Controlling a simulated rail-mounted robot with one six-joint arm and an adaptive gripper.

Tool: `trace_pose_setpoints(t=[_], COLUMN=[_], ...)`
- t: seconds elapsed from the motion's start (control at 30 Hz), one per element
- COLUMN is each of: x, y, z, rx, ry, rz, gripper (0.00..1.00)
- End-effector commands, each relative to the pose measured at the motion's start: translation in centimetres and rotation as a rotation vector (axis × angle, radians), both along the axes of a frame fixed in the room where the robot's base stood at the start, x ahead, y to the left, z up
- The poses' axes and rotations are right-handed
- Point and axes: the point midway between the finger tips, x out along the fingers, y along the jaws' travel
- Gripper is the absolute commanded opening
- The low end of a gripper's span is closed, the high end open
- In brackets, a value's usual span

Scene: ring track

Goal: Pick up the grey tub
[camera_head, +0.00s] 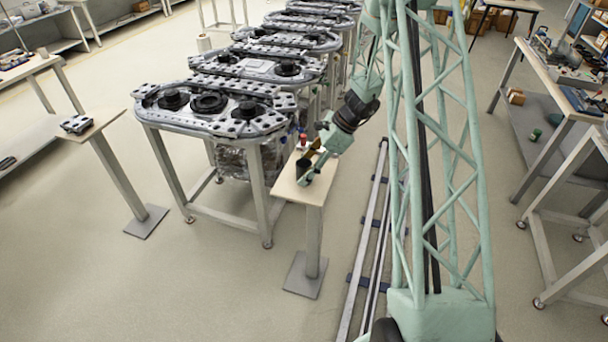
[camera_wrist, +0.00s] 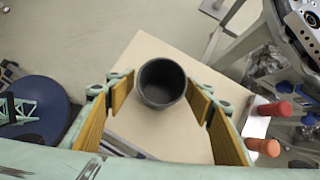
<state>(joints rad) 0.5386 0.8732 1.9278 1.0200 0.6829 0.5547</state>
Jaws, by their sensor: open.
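The grey tub (camera_wrist: 161,83) is a dark round cup, seen from above in the wrist view, standing on a small wooden-topped stand (camera_wrist: 150,50). My gripper (camera_wrist: 160,104) is open, with one yellow-padded finger to the left of the tub and the other to its right. The tub appears centred between the fingertips, and I cannot tell whether either pad touches it. In the head view my gripper (camera_head: 312,172) is over the same stand (camera_head: 313,191); the tub there is mostly hidden by the gripper and hard to make out.
Red-handled items (camera_wrist: 275,109) lie close to the right finger. A ring-track table (camera_head: 215,112) stands just left of the stand, with more behind it. A rail (camera_head: 372,230) runs along the stand's right side. The floor in front is clear.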

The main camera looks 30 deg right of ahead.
Motion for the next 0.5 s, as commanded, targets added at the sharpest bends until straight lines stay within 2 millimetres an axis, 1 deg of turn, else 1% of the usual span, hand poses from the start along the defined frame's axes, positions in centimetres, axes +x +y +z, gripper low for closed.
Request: trace_pose_setpoints(t=[0.3, 0.37, 0.5], x=[0.0, 0.0, 0.0], y=[0.0, 0.0, 0.0], z=[0.01, 0.01, 0.02], rx=[0.0, 0.0, 0.0], ry=[0.0, 0.0, 0.0], rz=[0.0, 0.0, 0.0], gripper=[0.48, 0.44, 0.31])
